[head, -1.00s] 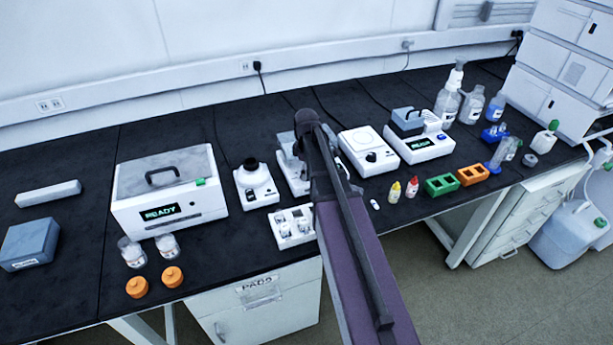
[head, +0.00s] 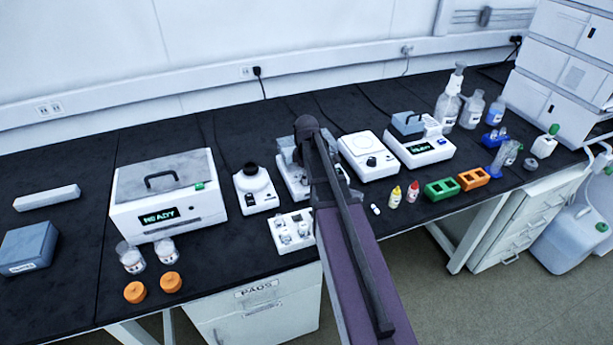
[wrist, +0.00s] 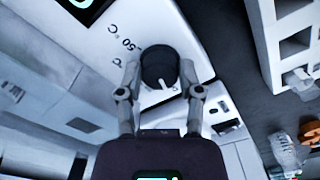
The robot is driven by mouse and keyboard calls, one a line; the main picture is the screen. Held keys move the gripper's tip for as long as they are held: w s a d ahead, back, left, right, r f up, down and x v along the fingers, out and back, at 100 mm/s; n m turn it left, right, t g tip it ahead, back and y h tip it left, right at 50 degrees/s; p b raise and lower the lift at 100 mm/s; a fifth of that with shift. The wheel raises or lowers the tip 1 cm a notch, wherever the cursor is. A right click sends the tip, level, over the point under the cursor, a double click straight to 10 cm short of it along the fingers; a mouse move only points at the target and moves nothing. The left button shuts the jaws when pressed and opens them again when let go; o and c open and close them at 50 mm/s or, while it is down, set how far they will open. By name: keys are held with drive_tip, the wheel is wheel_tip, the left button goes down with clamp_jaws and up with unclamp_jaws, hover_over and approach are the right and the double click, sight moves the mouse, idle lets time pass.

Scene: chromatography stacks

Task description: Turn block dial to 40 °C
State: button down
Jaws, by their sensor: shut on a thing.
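The block dial (wrist: 158,66) is a round black knob on a white housing in the wrist view. A short white mark shows on its lower side. My gripper (wrist: 161,74) is shut on the dial, one finger on each side. Printed beside it on the left are "50 °C" (wrist: 125,43) and a second label, of which only "°C" is readable. A "40" cannot be made out. In the head view, my arm covers much of a white block unit (head: 283,158), and the dial and gripper are hidden there.
A white stirrer-like unit (head: 368,156) stands close right of my arm, and a white unit with a black top (head: 255,192) close left. A white vial rack (head: 279,238) sits in front. Small bottles (head: 395,197) stand near the front edge.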

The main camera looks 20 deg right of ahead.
drive_tip(key=shift+m, duration=0.4)
drive_tip(key=m, duration=0.9)
drive_tip(key=shift+s+a+m, duration=0.1)
drive_tip(key=shift+m, duration=0.2)
drive_tip(key=m, duration=0.4)
drive_tip(key=shift+m, duration=0.3)
drive_tip(key=m, duration=0.4)
drive_tip(key=shift+m, duration=0.4)
drive_tip(key=shift+c, duration=1.3)
unclamp_jaws()
